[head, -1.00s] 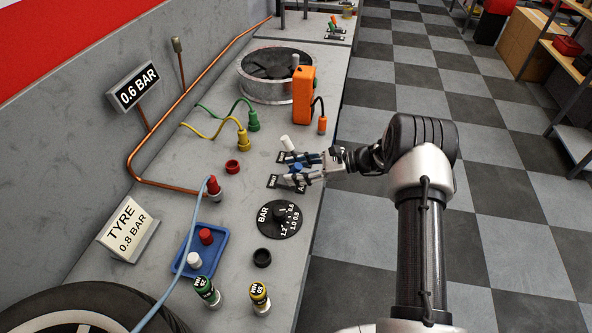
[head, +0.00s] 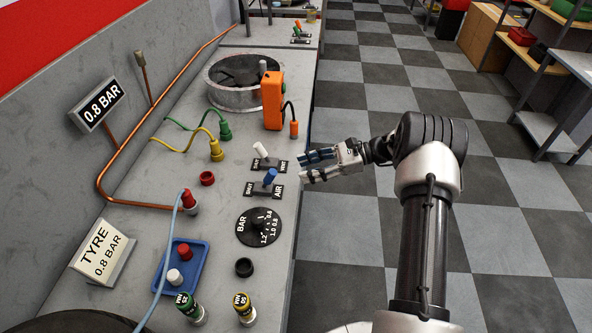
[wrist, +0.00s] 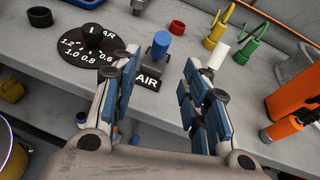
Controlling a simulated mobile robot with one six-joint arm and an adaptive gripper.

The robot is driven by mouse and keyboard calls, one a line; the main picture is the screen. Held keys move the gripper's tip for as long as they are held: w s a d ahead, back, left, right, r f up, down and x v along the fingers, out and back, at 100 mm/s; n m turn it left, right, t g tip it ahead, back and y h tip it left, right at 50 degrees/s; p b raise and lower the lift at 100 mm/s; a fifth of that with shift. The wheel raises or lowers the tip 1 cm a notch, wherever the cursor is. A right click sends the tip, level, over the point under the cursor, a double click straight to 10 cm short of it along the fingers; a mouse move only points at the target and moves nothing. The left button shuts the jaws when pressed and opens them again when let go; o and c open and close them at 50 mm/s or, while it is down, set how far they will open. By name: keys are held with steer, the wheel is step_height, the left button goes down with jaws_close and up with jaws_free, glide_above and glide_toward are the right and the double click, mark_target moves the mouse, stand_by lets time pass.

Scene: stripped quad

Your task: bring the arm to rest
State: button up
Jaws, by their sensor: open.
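My gripper (head: 306,167) is open and empty. In the head view it hangs just past the bench's right edge, apart from the blue lever (head: 270,177) on the SHUT/AIR plate. In the wrist view my spread fingers (wrist: 160,78) frame the AIR plate, with the blue lever (wrist: 160,46) beyond them. The blue lever tilts toward the AIR end. A white lever (head: 261,150) on the SHUT/VENT plate stands just behind, tilted toward SHUT. The gauge sign (head: 98,104) reads 0.8 BAR. The tyre card (head: 103,249) also reads 0.8 BAR.
The bench holds a black BAR dial (head: 258,227), a blue tray (head: 180,270) with red and white caps, and an orange device (head: 272,98). A metal ring (head: 244,80) sits farther back. Open checkered floor (head: 350,250) lies right of the bench; shelving stands at the far right.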

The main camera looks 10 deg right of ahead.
steer(key=shift+d, duration=0.15)
steer(key=shift+r, duration=0.15)
steer(key=s+a+r+n+g+h, duration=0.1)
steer(key=s+a+r+n+h, duration=0.35)
steer(key=s+r, duration=0.4)
steer(key=s+a+r+n+g+h, duration=0.25)
steer(key=s+a+r+n, duration=0.2)
steer(key=s+r, duration=0.35)
steer(key=s+d+r+n+t+h, duration=0.1)
steer(key=s+d+n+t+h, duration=0.1)
steer(key=s+n, duration=0.3)
steer(key=s+d+r+n+t+h, duration=0.2)
steer(key=s+n+h, duration=0.3)
steer(key=s, duration=0.8)
steer(key=shift+s+r+t, duration=0.2)
steer(key=shift+s+t, duration=0.1)
steer(key=shift+t, duration=0.35)
